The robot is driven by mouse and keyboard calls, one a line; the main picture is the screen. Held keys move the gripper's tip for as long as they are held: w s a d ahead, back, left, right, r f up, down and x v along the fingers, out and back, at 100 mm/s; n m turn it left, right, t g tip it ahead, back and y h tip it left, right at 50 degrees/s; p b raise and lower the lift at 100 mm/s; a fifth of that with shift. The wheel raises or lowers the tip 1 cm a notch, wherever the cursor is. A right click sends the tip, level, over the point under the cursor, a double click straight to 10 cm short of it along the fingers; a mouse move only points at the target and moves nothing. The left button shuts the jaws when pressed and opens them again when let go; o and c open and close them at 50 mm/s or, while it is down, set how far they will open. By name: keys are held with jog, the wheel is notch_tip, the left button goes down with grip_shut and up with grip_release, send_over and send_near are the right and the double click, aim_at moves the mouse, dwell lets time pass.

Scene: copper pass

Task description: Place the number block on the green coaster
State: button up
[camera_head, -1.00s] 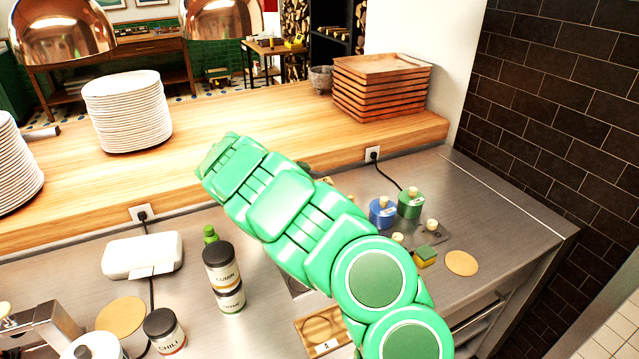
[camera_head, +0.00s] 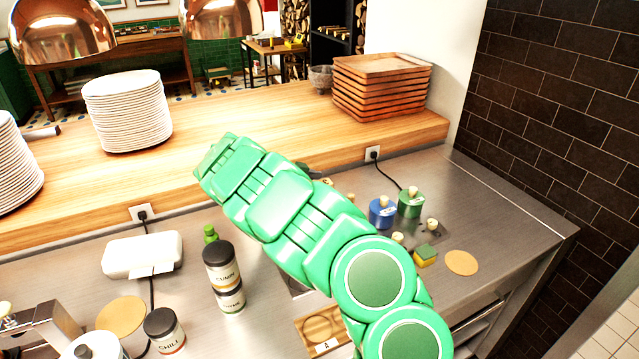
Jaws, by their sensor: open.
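I cannot make out a number block or a green coaster in this view. My green arm crosses the middle of the picture from the lower right to the upper left and covers part of the steel counter. My gripper does not show. A wooden piece with a round ring and a label "A" (camera_head: 304,331) lies at the bottom, partly behind my arm. Two round tan discs lie flat: one at the right (camera_head: 461,262), one at the lower left (camera_head: 120,316).
Cumin jar (camera_head: 221,265) stands on another jar, with a chili jar (camera_head: 164,331) nearby. Blue (camera_head: 380,216) and green (camera_head: 409,206) knobbed containers and a yellow-green block (camera_head: 426,256) stand right. Trays (camera_head: 378,92) and plates (camera_head: 127,113) stand on the wooden shelf (camera_head: 250,120).

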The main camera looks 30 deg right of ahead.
jog(key=v, duration=1.1)
jog(key=shift+a, duration=0.25)
jog(key=shift+r, duration=0.2)
jog(key=s+a+r+n+g+y, duration=0.1)
jog(key=s+r+n+y, duration=0.15)
jog(key=s+r, duration=0.4)
jog(key=s+a+r+n+y, duration=0.1)
jog(key=s+r+n+y, duration=0.15)
jog(key=s, duration=0.75)
jog(key=s+a+n+y, duration=0.4)
jog(key=s+a+n, duration=0.4)
jog(key=s, duration=0.4)
jog(key=s+a+n+y, duration=0.4)
jog(key=s+a+n, duration=0.1)
jog(key=s+a, duration=0.65)
jog(key=s+d+f+g, duration=0.1)
jog(key=s+d+f, duration=0.1)
jog(key=s+d, duration=0.7)
jog(key=shift+s+f+n, duration=0.15)
jog(key=shift+s+n, duration=0.15)
jog(key=shift+s, duration=0.8)
